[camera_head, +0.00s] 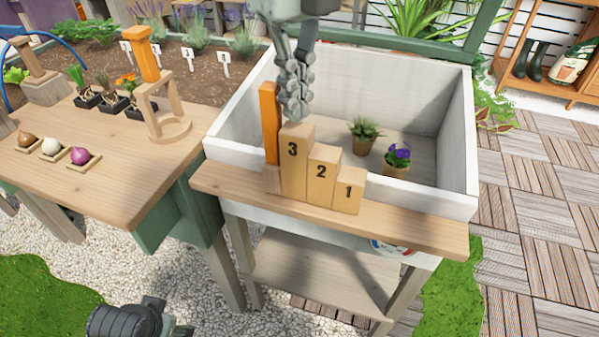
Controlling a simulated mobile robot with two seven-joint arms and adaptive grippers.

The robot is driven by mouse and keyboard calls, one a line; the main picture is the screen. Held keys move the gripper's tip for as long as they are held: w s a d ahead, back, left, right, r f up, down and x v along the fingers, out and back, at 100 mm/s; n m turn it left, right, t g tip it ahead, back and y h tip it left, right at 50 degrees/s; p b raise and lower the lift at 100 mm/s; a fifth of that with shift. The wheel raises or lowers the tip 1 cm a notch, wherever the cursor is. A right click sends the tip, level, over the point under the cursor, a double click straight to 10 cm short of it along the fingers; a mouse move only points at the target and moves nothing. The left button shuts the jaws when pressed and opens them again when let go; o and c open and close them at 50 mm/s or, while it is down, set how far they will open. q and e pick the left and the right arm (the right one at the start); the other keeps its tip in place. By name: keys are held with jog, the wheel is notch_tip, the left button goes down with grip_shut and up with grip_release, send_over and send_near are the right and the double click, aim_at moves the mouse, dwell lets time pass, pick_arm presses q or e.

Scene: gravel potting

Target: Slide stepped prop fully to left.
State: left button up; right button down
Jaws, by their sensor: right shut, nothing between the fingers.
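The stepped prop (322,172) is a light wooden block with steps numbered 3, 2 and 1, descending to the right. It stands upright on the wooden front shelf (415,228) of the pale potting trough. An upright orange post (270,125) with a wooden foot stands close at its left, by the tall step; I cannot tell if they touch. My right gripper (294,112) points down, shut and empty, with its fingertips at or just behind the top of step 3. Whether they touch the prop is unclear. My left gripper's fingers do not show.
Inside the trough (455,135) stand a green plant (363,132) and a purple-flowered pot (397,160). The shelf is clear right of the prop. The left table (110,185) holds a wooden stand (166,115) with an orange top, bulbs on small trays and seedling pots.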

jog(key=shift+w+a+p, duration=0.1)
jog(key=shift+w+a, duration=0.1)
jog(key=shift+a, duration=0.45)
jog(key=shift+w+a+p, duration=0.1)
jog(key=shift+w+a, duration=0.1)
jog(key=shift+a, duration=0.5)
jog(key=shift+w+a+p, duration=0.1)
jog(key=shift+w+a, duration=0.1)
jog(key=shift+a, duration=0.45)
jog(key=p, duration=0.5)
send_near(263, 84)
jog(key=shift+w+a+f, duration=0.6)
jog(key=shift+a+f, duration=0.95)
jog(key=shift+a, duration=0.2)
dwell(0.4)
